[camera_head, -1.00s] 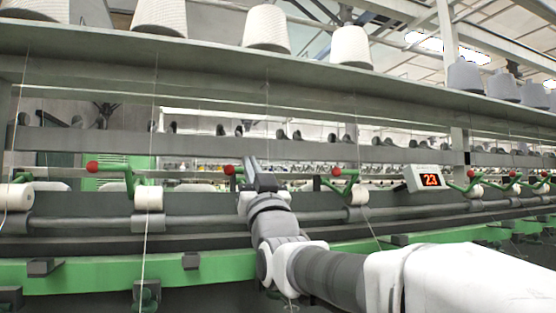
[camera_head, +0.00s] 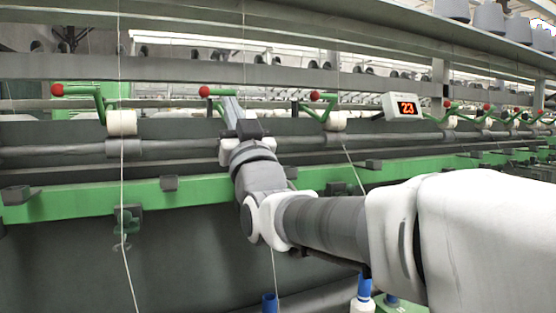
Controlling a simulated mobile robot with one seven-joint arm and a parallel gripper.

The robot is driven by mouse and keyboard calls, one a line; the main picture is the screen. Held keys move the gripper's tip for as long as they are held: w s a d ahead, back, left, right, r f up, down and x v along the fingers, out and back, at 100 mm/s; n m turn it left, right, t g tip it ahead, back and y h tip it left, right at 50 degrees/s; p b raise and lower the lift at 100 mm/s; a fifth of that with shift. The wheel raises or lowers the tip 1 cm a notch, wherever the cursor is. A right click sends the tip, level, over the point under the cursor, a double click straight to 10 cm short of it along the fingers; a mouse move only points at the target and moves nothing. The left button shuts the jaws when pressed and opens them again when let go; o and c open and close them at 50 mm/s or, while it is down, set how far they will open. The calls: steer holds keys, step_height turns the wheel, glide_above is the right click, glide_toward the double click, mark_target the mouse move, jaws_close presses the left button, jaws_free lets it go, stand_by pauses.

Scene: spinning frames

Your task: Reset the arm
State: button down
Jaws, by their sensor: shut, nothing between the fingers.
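My arm reaches in from the right edge towards the spinning frame. My gripper (camera_head: 236,112) is at its far end, in front of the grey roller bar and close to a green lever with a red ball (camera_head: 204,92). I cannot tell whether it touches the lever. The fingers are shut with nothing seen between them. The gripper body hides the spool position behind it.
White spools (camera_head: 121,123) and (camera_head: 336,121) sit on the roller bar either side of my gripper. A display reading 23 (camera_head: 402,106) stands to the right. A green rail (camera_head: 90,196) runs below. Thin yarns hang down. Blue-tipped bobbins (camera_head: 364,288) show at the bottom.

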steer(key=s+d+f+m+g+h, duration=0.15)
steer(key=d+f+g+h, duration=0.25)
steer(key=d+f, duration=0.45)
steer(key=s+d+f+m+g+h, duration=0.1)
steer(key=s+d+f+g+h, duration=0.4)
steer(key=f, duration=0.6)
steer(key=s+d+f+m+g+h, duration=0.1)
steer(key=s+d+f+g, duration=0.35)
steer(key=s+f, duration=0.45)
steer(key=s+d+f+m+g+h, duration=0.1)
steer(key=s+d+f+m+g, duration=0.1)
steer(key=s+d+f+g, duration=0.5)
step_height(320, 180, up, 21)
steer(key=s+a+t+p, duration=0.1)
steer(key=s+t+p, duration=0.1)
steer(key=p, duration=2.1)
steer(key=shift+s+a+t, duration=0.15)
steer(key=shift+a+t, duration=0.15)
steer(key=shift+t, duration=0.35)
